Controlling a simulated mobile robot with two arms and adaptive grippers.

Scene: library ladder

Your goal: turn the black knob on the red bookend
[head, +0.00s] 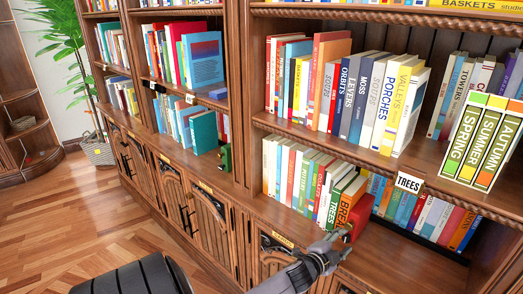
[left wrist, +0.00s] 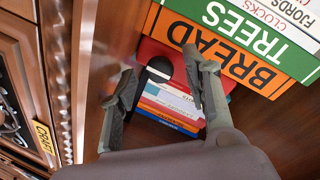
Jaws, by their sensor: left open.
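The red bookend (head: 363,214) stands on the lower shelf at the right end of the book row, against the orange BREAD book (head: 346,205). In the left wrist view the bookend (left wrist: 150,50) is partly hidden behind the fingers and the black knob (left wrist: 160,68). My left gripper (head: 338,236) is at the bookend's front. In the left wrist view its open fingers (left wrist: 160,64) lie on either side of the knob. I cannot tell whether they touch it. The knob is not clear in the head view. My right gripper is not in view.
The green TREES book (left wrist: 240,30) stands beside BREAD. More books (left wrist: 168,108) show beyond the bookend. The upper shelf with its TREES label (head: 409,183) overhangs this space. A green bookend (head: 226,158) stands farther left. The lower shelf is bare at the front right.

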